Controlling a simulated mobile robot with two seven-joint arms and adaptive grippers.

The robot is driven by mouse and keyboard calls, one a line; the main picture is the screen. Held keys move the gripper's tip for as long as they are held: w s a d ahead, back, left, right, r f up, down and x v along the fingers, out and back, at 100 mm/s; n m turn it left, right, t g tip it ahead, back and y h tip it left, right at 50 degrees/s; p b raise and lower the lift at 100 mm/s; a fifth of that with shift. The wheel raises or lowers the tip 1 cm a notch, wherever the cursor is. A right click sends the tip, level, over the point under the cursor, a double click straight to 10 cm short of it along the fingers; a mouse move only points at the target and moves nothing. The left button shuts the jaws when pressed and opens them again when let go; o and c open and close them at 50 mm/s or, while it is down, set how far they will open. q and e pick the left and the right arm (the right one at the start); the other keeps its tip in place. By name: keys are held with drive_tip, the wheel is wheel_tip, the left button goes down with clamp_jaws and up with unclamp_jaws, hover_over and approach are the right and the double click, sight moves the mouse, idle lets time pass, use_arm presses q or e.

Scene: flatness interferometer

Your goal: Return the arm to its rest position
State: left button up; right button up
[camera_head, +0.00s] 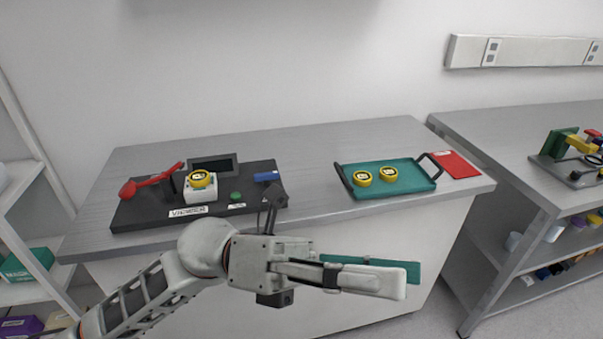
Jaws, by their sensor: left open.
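My left gripper (385,276) is in front of the bench's front side, below the level of its top, and points to the right. It is open. It stands apart from the tray and the device on the bench. A flat teal piece (412,272) shows right behind its fingers; I cannot tell whether it belongs to the gripper. My left arm (165,285) comes in from the lower left and bends at a round joint. My right gripper is not in view.
The grey bench (310,165) bears a black device (150,212) with a red lever (150,181) and a yellow-ringed round piece (200,179). A teal tray (405,168) holds two similar pieces, beside a red sheet (455,165). Another bench (500,128) stands right, shelves left.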

use_arm(q)
drive_tip(key=w+a+f+n+t+h, duration=0.1)
drive_tip(key=w+a+f+n+t, duration=0.2)
drive_tip(key=w+n+t, duration=0.65)
drive_tip(key=w+a+f+n+t+h, duration=0.1)
drive_tip(key=w+a+f+n+t, duration=0.35)
drive_tip(key=n+t, duration=0.75)
drive_tip(key=w+a+f+n+t+y, duration=0.2)
drive_tip(key=w+a+f+n+y, duration=0.1)
drive_tip(key=f+n+y, duration=0.3)
drive_tip(key=w+a+f+n+t+y, duration=0.3)
drive_tip(key=w+a+f+n+y, duration=0.1)
drive_tip(key=f+n, duration=0.35)
drive_tip(key=s+a+f+n+g+y, duration=0.2)
drive_tip(key=s+a+f+n+y, duration=0.1)
drive_tip(key=f, duration=0.7)
drive_tip(key=s+a+f+n+g+y, duration=0.2)
drive_tip(key=s+a+f, duration=0.4)
drive_tip(key=f, duration=0.4)
drive_tip(key=s+a+f+n+g+y, duration=0.3)
drive_tip(key=s+a+f+n+y, duration=0.1)
drive_tip(key=f, duration=0.6)
drive_tip(key=shift+s+a+n, duration=0.55)
drive_tip(key=shift+s+n, duration=0.25)
drive_tip(key=shift+n, duration=0.1)
drive_tip(key=shift+r, duration=0.1)
